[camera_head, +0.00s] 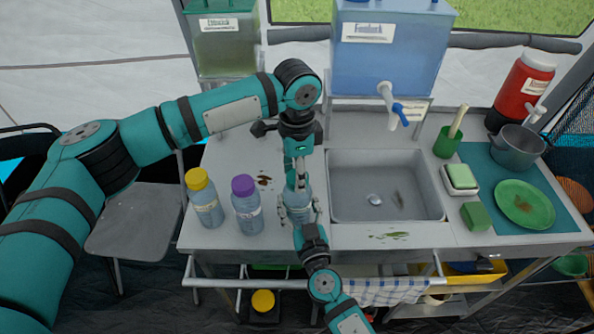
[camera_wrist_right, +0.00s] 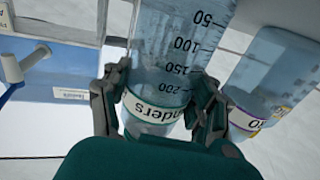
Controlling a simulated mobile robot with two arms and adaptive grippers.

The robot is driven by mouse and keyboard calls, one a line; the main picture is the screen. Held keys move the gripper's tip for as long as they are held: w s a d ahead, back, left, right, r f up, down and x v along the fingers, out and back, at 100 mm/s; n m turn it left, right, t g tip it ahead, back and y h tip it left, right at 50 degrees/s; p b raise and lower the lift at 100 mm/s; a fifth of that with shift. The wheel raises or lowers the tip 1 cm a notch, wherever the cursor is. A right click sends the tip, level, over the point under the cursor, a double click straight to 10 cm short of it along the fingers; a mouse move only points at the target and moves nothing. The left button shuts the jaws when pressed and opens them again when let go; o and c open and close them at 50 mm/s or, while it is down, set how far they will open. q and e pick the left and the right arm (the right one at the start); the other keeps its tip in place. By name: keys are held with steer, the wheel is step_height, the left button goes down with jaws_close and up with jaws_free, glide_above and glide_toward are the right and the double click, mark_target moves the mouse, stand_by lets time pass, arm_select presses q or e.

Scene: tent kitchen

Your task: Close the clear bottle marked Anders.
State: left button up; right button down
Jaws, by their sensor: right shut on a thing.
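The clear bottle marked Anders (camera_head: 297,208) stands upright on the counter at the left edge of the sink. In the right wrist view the bottle (camera_wrist_right: 172,55) shows measuring marks and a white label reading "nders". My right gripper (camera_head: 298,214) comes from the front and is shut around it; the wrist view shows its fingers (camera_wrist_right: 158,100) on both sides of the label. My left gripper (camera_head: 297,178) points down directly over the bottle's top, fingers close together. It hides the bottle's mouth, so I cannot tell whether a cap is there or between the fingers.
A purple-capped bottle (camera_head: 247,206) and a yellow-capped bottle (camera_head: 204,199) stand left of it. The sink (camera_head: 385,190) is to the right, with a blue water tank (camera_head: 388,55) behind. A sponge (camera_head: 475,216) and green plate (camera_head: 524,204) are farther right.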

arm_select(q)
steer(key=m, duration=0.8)
steer(key=shift+m, duration=0.4)
steer(key=m, duration=0.6)
steer(key=shift+w+m, duration=0.1)
steer(key=shift+m, duration=0.3)
steer(key=m, duration=1.1)
steer(key=shift+d+m, duration=0.1)
steer(key=shift+m, duration=0.2)
steer(key=m, duration=0.4)
steer(key=o, duration=0.7)
steer(key=shift+r, duration=0.1)
